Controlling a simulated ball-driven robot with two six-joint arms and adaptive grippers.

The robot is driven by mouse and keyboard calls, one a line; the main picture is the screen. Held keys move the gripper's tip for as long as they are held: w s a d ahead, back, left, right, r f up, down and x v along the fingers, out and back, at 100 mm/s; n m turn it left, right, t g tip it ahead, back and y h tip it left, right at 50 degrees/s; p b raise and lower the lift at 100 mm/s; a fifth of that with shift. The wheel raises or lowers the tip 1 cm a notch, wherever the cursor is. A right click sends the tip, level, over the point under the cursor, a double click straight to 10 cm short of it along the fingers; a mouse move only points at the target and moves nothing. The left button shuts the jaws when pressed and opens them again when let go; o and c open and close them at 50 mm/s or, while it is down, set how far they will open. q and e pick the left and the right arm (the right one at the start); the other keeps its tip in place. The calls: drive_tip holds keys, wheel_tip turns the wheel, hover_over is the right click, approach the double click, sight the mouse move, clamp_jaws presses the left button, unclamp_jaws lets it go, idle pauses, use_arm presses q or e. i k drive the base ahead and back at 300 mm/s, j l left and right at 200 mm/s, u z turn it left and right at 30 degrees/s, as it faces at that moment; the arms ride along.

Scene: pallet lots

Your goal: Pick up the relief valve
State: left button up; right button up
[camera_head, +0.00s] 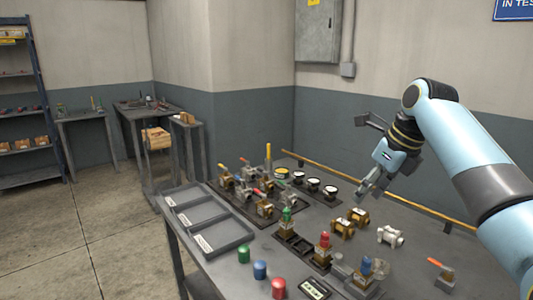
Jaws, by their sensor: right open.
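I cannot tell for sure which piece is the relief valve. Upright valves with coloured caps stand in a dark rack on the table: a green-capped valve (287,222), a red-capped valve (323,250) and a blue-capped valve (366,272) near the front edge. Two brass fittings (342,229) and a silver fitting (390,236) lie to the right of the rack. My right gripper (369,187) is open and empty, above the far side of the table beyond the brass fittings, apart from everything. My left gripper is out of view.
A grey compartment tray (235,243) lies at the table's left. Behind the rack stand several handled valves (265,208) and black gauges (313,184). Loose green (244,253), blue (260,269) and red (278,288) caps stand at the front. An orange-handled valve (446,279) sits at right.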

sight(363, 276)
drive_tip(key=k+j, duration=0.25)
drive_tip(key=k, duration=0.2)
drive_tip(key=k+j, duration=0.25)
drive_tip(key=k, duration=0.25)
